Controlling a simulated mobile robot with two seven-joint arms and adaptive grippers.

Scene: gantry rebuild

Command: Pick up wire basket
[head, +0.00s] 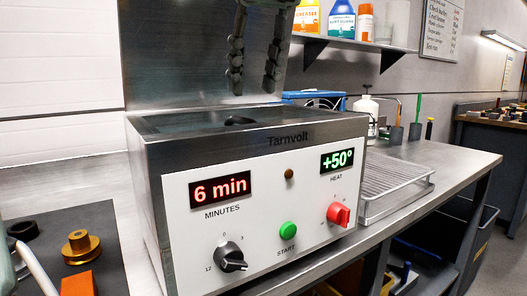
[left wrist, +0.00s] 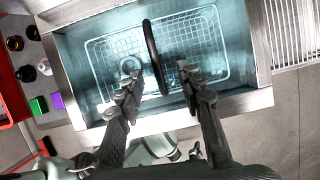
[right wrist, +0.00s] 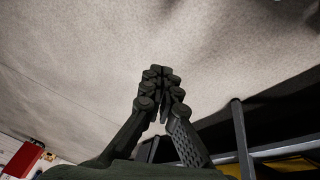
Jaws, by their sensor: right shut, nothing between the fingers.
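The wire basket (left wrist: 106,52) sits down in the open tank of the ultrasonic-style cleaner (head: 262,200), seen from above in the left wrist view. Its black handle (left wrist: 155,58) arches over the middle; the handle top (head: 238,121) just shows above the rim in the head view. A round ring-like part (left wrist: 130,66) lies in the basket. My left gripper (head: 254,84) is open and empty, pointing down above the tank. In the left wrist view its fingers (left wrist: 153,93) are on either side of the handle, apparently not touching it. My right gripper (right wrist: 160,76) is shut and empty, away from the basket.
A wire drain rack (head: 390,183) stands on the bench right of the cleaner. A shelf with bottles (head: 342,22) is on the wall behind. A dark mat (head: 55,232) with a brass part (head: 81,247) and an orange block (head: 79,284) is at left.

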